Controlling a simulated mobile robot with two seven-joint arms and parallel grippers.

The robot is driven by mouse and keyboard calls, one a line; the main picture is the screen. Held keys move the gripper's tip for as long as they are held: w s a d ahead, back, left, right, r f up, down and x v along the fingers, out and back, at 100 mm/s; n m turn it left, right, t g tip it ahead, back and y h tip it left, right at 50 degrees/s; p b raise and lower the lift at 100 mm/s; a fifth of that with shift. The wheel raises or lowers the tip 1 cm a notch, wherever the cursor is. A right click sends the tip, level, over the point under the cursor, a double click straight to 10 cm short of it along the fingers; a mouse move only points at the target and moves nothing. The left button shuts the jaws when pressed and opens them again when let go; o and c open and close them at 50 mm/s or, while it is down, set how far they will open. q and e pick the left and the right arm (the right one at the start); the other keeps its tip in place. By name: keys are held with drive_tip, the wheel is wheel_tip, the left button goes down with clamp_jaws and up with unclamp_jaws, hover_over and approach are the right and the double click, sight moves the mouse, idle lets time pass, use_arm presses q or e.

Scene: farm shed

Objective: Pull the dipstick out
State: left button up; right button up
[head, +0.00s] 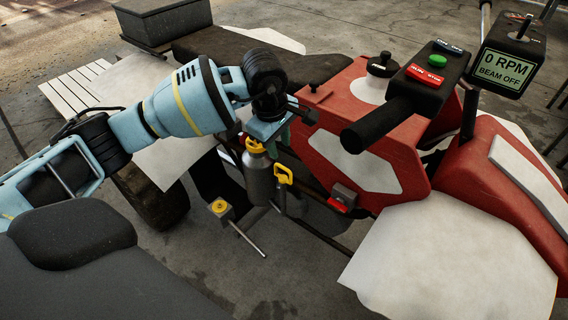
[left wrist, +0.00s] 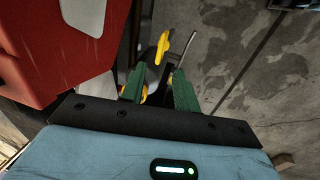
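The dipstick appears to be the part with the yellow loop handle (head: 283,174), which stands upright beside a grey canister on the red quad bike's near side. My left gripper (head: 272,136) points down above it and seems apart from it. In the left wrist view, my gripper's two green fingers (left wrist: 160,88) are spread, with a gap between them. A yellow handle (left wrist: 162,46) shows beyond the fingertips, roughly in line with the gap. Nothing is visibly held. The dipstick's shaft is hidden. My right gripper is not in view.
The grey canister (head: 258,178) with a yellow top stands close left of the handle. A yellow-topped lever (head: 221,209) lies lower left. The red body (head: 325,110) is close on the right, with a red-tagged valve (head: 342,200) below. The black handlebar grip (head: 376,124) juts out.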

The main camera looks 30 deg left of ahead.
sight(285, 168)
use_arm(q)
drive_tip(key=shift+w+d+f, duration=0.1)
drive_tip(key=shift+w+f, duration=0.15)
drive_tip(key=shift+f, duration=1.05)
drive_tip(key=shift+w+d+f, duration=0.1)
drive_tip(key=shift+w+f, duration=0.15)
drive_tip(key=shift+f, duration=1)
drive_tip(key=shift+w+f, duration=0.25)
drive_tip(key=shift+f, duration=1.05)
drive_tip(key=shift+c, duration=0.2)
clamp_jaws()
